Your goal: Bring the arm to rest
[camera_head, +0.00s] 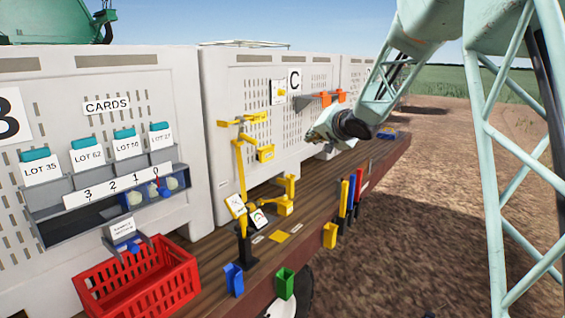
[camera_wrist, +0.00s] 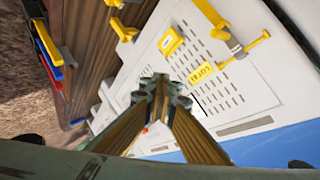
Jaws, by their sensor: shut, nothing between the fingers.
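My gripper (camera_head: 318,132) hangs at the end of my pale green arm, in front of the white crate marked C (camera_head: 228,95) and above the wooden deck (camera_head: 215,268). In the wrist view my gripper (camera_wrist: 162,88) has its fingers together, with nothing between them. The wrist view looks at the crate's slotted wall (camera_wrist: 205,75) from the side. The gripper appears apart from the wall, though the exact gap is hard to tell.
A yellow stand (camera_head: 241,185) with brackets rises from the deck left of the gripper. Coloured handles (camera_head: 344,198) hang at the deck edge. A red basket (camera_head: 140,282) sits at front left. Open ground (camera_head: 420,210) lies right.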

